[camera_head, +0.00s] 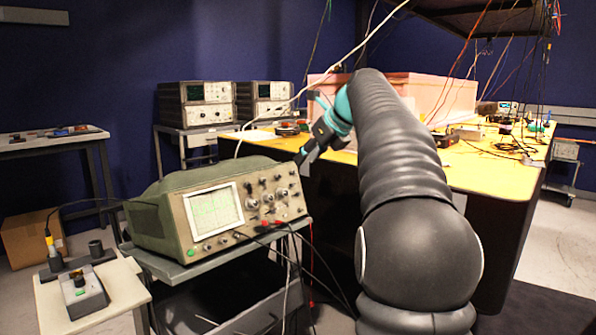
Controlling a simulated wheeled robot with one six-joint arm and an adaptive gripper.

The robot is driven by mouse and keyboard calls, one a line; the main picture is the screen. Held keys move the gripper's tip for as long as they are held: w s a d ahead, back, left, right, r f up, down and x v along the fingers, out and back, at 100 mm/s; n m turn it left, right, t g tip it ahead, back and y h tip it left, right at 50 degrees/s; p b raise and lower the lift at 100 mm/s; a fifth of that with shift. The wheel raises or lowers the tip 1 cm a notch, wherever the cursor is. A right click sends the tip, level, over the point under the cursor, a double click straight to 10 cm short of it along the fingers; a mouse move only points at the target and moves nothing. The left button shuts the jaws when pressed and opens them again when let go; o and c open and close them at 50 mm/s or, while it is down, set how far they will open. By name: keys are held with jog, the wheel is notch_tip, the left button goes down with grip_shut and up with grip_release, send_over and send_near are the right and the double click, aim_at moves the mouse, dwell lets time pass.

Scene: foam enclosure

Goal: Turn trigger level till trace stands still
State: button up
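A green oscilloscope (160,222) stands on a grey cart at the left centre. Its lit screen (213,210) shows a greenish trace on a grid, too small to tell whether it stands still. Its front panel (275,196) has several knobs to the right of the screen; I cannot tell which one is the trigger level. My gripper (303,158) is dark and sits at the end of my black arm, just above and behind the panel's upper right corner. It looks apart from the knobs. Its fingers are small and dark, so their opening is unclear.
Red and black leads (285,228) hang from the oscilloscope's front. A small side table (125,290) holds a box with a knob at lower left. A yellow-topped bench (480,175) with pink foam walls (405,88) stands behind my arm.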

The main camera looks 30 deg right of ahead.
aim_at(294, 171)
jog(key=shift+b+x, duration=0.3)
jog(key=shift+x, duration=2.35)
grip_shut()
